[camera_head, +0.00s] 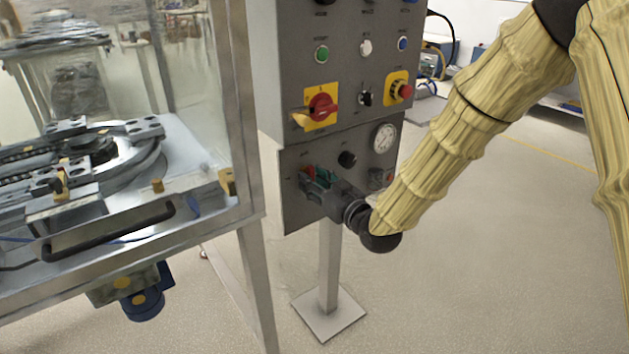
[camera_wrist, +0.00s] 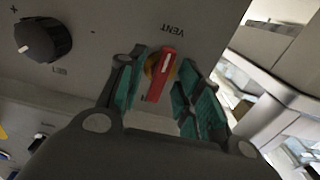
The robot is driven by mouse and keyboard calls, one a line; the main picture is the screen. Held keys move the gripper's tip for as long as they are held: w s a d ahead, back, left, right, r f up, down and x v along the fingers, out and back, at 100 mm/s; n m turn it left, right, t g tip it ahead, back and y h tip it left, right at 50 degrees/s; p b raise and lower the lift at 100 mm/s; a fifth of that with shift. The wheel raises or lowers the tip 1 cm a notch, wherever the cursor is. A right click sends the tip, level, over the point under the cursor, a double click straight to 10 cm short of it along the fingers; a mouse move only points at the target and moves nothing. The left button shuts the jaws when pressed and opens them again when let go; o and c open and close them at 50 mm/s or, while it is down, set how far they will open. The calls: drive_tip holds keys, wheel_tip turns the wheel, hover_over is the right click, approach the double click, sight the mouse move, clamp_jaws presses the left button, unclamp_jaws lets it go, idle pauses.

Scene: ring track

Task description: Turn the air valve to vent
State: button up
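The air valve's red handle (camera_wrist: 161,76) sits on a brass-coloured base on the grey panel in the wrist view. Its white-marked end points toward the upside-down VENT label (camera_wrist: 167,28). My gripper (camera_wrist: 162,62) is open, with a green-padded finger on each side of the handle. Gaps show between the handle and both pads, and I see no contact. In the head view my gripper (camera_head: 320,180) is at the lower panel, and only a bit of the red handle (camera_head: 307,171) shows beside its fingers. A label at the handle's other end is mostly hidden.
A black knob (camera_wrist: 43,39) is left of the valve in the wrist view. A pressure gauge (camera_head: 384,138) is at the panel's upper right, with a red-and-yellow switch (camera_head: 321,106) above. A glass-walled ring-track machine (camera_head: 110,190) stands close left. Open floor lies right.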

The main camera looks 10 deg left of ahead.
drive_tip(key=v, duration=1.1)
drive_tip(key=shift+s+d, duration=0.25)
drive_tip(key=shift+s, duration=0.05)
drive_tip(key=s+d+f+m+g+h, duration=0.15)
drive_tip(key=d+f, duration=0.25)
drive_tip(key=f, duration=0.4)
drive_tip(key=s+d+f+m+g+h, duration=0.1)
drive_tip(key=s+d+f+m+h, duration=0.15)
drive_tip(key=f, duration=0.65)
drive_tip(key=s+d+f+m+g+h, duration=0.1)
drive_tip(key=s+d+f+h, duration=0.2)
drive_tip(key=d+f, duration=0.35)
drive_tip(key=s+d+f+m+g+h, duration=0.25)
drive_tip(key=s+d+f, duration=0.25)
drive_tip(key=s+f, duration=0.4)
drive_tip(key=s+d+f+m+g+h, duration=0.1)
drive_tip(key=s+d+f+g+h, duration=0.15)
drive_tip(key=s+d+f, duration=0.5)
drive_tip(key=s+d+f+m+g+h+p, duration=0.1)
drive_tip(key=s+d+f+g, duration=0.1)
drive_tip(key=s, duration=0.5)
drive_tip(key=s+d+f+m+g, duration=0.1)
drive_tip(key=s+f+g, duration=0.15)
drive_tip(key=s, duration=0.45)
wheel_tip(320, 180, up, 21)
drive_tip(key=t+p, duration=0.1)
drive_tip(key=p, duration=2)
drive_tip(key=shift+w+d, duration=0.15)
drive_tip(key=shift+w, duration=0.2)
drive_tip(key=shift+n, duration=0.25)
